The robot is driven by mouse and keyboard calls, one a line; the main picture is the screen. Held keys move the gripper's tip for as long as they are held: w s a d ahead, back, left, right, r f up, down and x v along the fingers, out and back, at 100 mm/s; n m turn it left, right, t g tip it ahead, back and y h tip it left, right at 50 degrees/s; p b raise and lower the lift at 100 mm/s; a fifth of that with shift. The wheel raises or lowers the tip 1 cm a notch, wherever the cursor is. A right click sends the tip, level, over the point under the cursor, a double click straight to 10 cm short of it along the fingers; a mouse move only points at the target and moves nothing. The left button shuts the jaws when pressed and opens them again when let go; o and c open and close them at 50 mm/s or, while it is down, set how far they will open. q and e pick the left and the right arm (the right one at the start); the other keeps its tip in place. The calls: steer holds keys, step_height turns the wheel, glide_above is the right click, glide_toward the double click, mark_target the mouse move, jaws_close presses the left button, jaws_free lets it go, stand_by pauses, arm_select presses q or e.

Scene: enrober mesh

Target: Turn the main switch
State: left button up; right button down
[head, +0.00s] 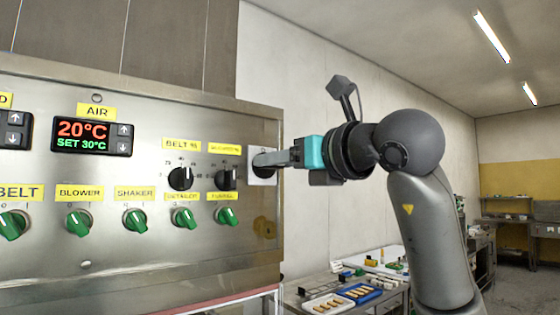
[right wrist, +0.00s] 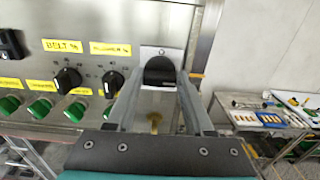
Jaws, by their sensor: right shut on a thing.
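The main switch is a dark knob (right wrist: 160,70) on a pale square plate at the right end of the steel control panel (head: 130,258). In the head view the plate (head: 262,178) shows, and the knob is mostly hidden by my fingers. My right gripper (head: 270,160) reaches in from the right and is shut on the knob. In the right wrist view its two fingers (right wrist: 161,82) lie on either side of the knob. My left gripper is not in view.
Left of the switch are black dials (head: 181,178), several green selector knobs (head: 78,221) and a temperature display (head: 91,137). A table with trays (head: 358,293) and small items stands below to the right. The floor beyond is open.

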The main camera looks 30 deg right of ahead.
steer(key=n+p, duration=0.1)
steer(key=n, duration=0.5)
steer(key=n+p, duration=0.1)
steer(key=n, duration=0.5)
steer(key=n+p, duration=0.1)
steer(key=n, duration=0.4)
steer(key=shift+a+f+n, duration=0.25)
steer(key=shift+n, duration=0.15)
stand_by(0.3)
steer(key=shift+c, duration=1.4)
jaws_free()
